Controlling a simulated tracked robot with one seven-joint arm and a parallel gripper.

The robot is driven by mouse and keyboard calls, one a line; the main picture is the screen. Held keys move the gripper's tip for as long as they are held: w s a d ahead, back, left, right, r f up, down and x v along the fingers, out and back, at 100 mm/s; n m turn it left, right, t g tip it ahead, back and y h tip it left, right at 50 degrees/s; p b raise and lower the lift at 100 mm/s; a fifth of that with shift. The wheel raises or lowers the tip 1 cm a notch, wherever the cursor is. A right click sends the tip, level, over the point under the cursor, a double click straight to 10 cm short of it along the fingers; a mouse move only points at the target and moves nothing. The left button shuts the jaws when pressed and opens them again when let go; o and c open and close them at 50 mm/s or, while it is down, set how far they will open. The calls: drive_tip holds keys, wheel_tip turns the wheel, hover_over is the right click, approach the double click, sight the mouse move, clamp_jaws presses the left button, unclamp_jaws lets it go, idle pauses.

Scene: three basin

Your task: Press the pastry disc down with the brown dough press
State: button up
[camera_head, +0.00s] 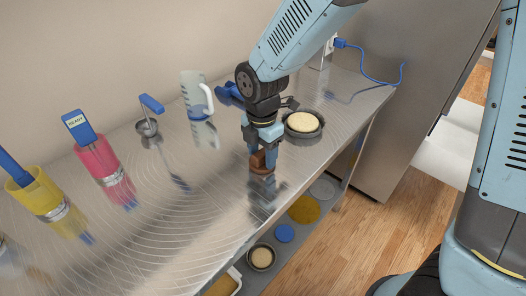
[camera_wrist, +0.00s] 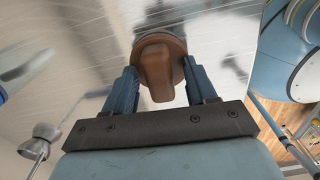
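The brown dough press (camera_head: 262,164) is near the front edge of the steel counter, directly below my gripper (camera_head: 264,152). In the wrist view the press (camera_wrist: 157,68) shows its rounded handle pointing toward my gripper (camera_wrist: 160,88) and its round base behind. One blue finger is on each side of the handle, with visible gaps, so the gripper looks open around it. The pale pastry disc (camera_head: 302,121) lies in a dark round pan (camera_head: 316,132), to the right of and behind the press. The pastry is not visible in the wrist view.
A white mug-like pitcher (camera_head: 193,92), a metal cup with a blue handle (camera_head: 147,127), a pink container (camera_head: 100,160) and a yellow container (camera_head: 40,195) stand along the counter (camera_head: 150,230). A lower shelf holds several round items.

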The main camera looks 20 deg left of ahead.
sight(262, 152)
clamp_jaws()
idle(0.7)
drive_tip(key=shift+r, duration=0.1)
drive_tip(key=shift+w+r, duration=0.1)
drive_tip(key=shift+r, duration=2.85)
